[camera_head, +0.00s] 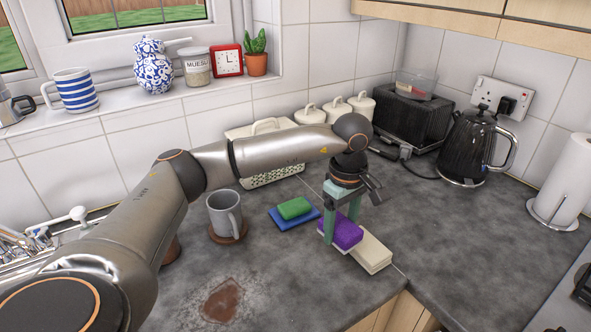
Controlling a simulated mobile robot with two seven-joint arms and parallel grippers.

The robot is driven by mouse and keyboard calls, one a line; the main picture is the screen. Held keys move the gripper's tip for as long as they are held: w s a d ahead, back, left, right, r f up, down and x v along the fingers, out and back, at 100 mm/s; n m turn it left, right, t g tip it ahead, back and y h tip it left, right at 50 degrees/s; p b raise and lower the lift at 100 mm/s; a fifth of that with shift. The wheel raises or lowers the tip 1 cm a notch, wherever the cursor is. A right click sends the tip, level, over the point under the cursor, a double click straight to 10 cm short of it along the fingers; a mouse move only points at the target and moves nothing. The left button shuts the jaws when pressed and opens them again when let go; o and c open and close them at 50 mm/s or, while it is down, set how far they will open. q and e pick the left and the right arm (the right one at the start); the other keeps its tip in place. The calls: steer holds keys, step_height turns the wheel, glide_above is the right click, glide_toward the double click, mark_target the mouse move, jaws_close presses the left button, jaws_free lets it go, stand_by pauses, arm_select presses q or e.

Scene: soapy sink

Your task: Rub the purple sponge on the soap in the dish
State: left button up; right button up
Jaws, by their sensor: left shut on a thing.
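The purple sponge (347,231) is between the teal fingers of my left gripper (342,222), which is shut on it. The sponge is over or beside the left end of a cream block-shaped thing (371,252); I cannot tell whether they touch. My right gripper is not in view.
A grey mug (224,213) stands on a brown coaster left of the green block. A brown stain (222,300) marks the front counter. A black toaster (412,118), a kettle (467,150) and a paper roll (567,180) stand at right. Counter is clear right of the cream thing.

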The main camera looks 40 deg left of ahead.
arm_select(q)
steer(key=w+a+r+n+p, duration=0.15)
steer(key=w+a+n, duration=0.25)
steer(key=a+n, duration=0.6)
steer(key=n+p, duration=0.1)
steer(key=n, duration=1.5)
glide_toward(294, 205)
steer(key=shift+f, duration=0.8)
step_height(294, 205, down, 4)
steer(key=b, duration=0.3)
steer(key=shift+f+b, duration=0.1)
steer(key=shift+b, duration=0.25)
steer(key=shift+f, duration=0.45)
steer(key=shift+d+f, duration=0.1)
